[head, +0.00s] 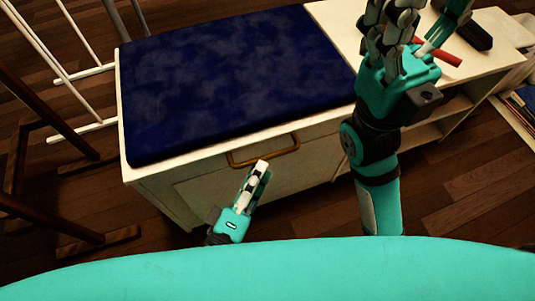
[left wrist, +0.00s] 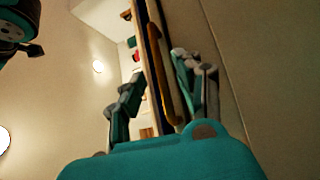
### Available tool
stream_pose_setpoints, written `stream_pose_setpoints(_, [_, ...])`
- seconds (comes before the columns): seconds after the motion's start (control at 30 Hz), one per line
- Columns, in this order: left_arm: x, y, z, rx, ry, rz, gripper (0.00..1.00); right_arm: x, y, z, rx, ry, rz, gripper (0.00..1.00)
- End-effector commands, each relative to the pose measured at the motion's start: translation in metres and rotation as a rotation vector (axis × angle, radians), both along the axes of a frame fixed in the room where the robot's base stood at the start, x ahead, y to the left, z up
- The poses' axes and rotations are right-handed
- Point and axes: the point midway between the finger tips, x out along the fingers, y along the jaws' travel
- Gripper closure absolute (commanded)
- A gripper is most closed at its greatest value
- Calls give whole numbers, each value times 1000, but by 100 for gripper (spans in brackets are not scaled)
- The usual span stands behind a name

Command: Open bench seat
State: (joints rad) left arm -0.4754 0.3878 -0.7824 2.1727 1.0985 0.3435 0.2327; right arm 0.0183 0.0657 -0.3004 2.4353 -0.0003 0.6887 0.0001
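The bench has a dark blue cushioned seat (head: 230,80) lying flat on its white body (head: 200,190). A brass handle (head: 265,152) is on the front edge just below the cushion. My left gripper (head: 260,170) is in front of the bench, right at the handle. In the left wrist view, the handle (left wrist: 165,75) shows between the two spread fingers of this gripper (left wrist: 160,95); I cannot tell whether they touch it. My right gripper (head: 395,20) is raised at the upper right, over the white top beside the cushion; its opening is unclear.
A red object (head: 438,52) and a dark object (head: 470,32) lie on the white top at the right, with open shelves below. White rails (head: 85,75) and dark wooden legs (head: 60,135) stand left of the bench. Wooden floor in front is clear.

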Motion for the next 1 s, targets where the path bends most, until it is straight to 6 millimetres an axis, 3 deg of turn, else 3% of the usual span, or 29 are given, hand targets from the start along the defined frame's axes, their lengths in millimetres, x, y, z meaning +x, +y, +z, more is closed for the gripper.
stream_pose_setpoints(0.1, [19, -11, 5, -5, -2, 2, 66, 0, 0, 1, 1, 1, 0, 39])
stream_pose_setpoints(0.27, [33, -19, 6, -1, -1, 2, 66, -1, -1, 1, 2, -1, 1, 39])
stream_pose_setpoints(0.63, [38, -23, 6, 0, 0, -1, 66, 0, -1, -2, 3, 10, 1, 39])
stream_pose_setpoints(0.9, [38, -23, 6, 0, -1, -1, 98, 1, 0, -3, 1, 16, 1, 39])
stream_pose_setpoints(1.0, [39, -23, 7, 0, -1, 0, 100, 1, 0, -3, 1, 16, 1, 39])
